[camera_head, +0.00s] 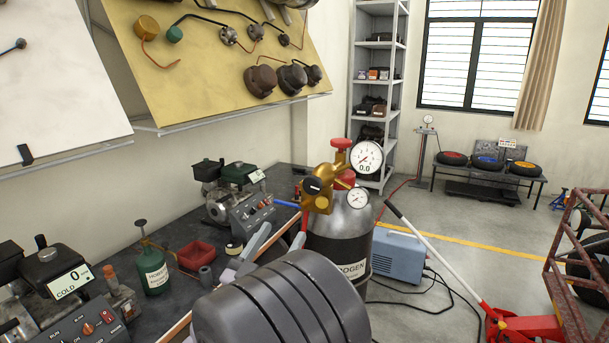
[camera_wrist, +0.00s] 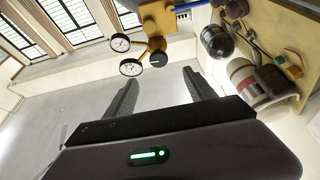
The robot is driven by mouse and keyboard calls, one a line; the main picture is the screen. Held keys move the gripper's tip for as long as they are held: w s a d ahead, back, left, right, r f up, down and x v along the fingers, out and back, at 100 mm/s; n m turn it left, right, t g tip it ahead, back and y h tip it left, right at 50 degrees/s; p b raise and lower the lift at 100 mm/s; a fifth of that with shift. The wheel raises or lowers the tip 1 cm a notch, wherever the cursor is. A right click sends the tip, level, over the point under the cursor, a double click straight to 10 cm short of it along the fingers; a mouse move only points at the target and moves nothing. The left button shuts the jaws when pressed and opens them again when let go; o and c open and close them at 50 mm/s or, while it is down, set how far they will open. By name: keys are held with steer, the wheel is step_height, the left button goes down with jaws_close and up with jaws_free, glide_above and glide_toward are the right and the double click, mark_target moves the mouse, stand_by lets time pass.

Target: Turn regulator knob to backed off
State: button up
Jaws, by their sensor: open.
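The brass regulator (camera_head: 318,197) sits on top of the dark nitrogen cylinder (camera_head: 338,247) at the middle of the head view. Its black knob (camera_head: 313,186) faces left, toward the bench. A large gauge (camera_head: 366,157) reading 0.0 and a small gauge (camera_head: 357,198) are at its right. The red valve cap (camera_head: 341,144) stands above. My gripper (camera_wrist: 160,88) shows two dark fingers spread apart with nothing between them. In the head view, my arm's end lies below and left of the regulator, apart from the knob. A brass fitting (camera_wrist: 157,14) with gauges shows beyond the fingers; I cannot tell surely whether it is this regulator.
A dark bench at the left holds a small green cylinder (camera_head: 152,271), a red tray (camera_head: 196,255) and machines. A blue-grey box (camera_head: 398,255) and a red jack (camera_head: 520,328) stand right of the cylinder. A red frame (camera_head: 580,262) is at the right edge. Cables lie on the floor.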

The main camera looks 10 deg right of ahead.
mark_target(313, 186)
steer(key=p+x, duration=0.2)
steer(key=x, duration=1.4)
steer(key=shift+s+d, duration=0.1)
steer(key=shift+s, duration=0.1)
steer(key=c, duration=1.3)
steer(key=shift+c, duration=0.2)
steer(key=shift+n, duration=0.4)
